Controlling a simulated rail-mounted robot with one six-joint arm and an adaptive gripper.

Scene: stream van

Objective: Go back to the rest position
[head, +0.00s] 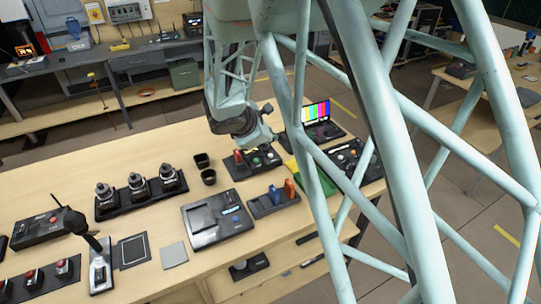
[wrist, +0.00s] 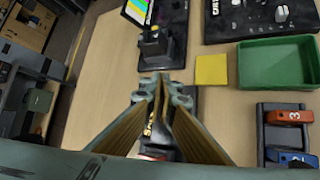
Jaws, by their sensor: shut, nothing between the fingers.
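My gripper (wrist: 161,88) is shut and empty in the wrist view, above the wooden table (wrist: 110,90). Its fingertips are together over a dark panel (wrist: 152,130), which the fingers largely hide. In the head view my gripper (head: 268,136) hangs over the far side of the table, above the black panel with red and green controls (head: 252,164). Whether the fingertips touch the panel cannot be told from these views.
A black device with a lever (wrist: 160,50) and a colour-bar screen (head: 316,112) stand beyond. A green tray (wrist: 278,86), a yellow square (wrist: 211,69) and a rack with red and blue blocks (head: 273,203) are nearby.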

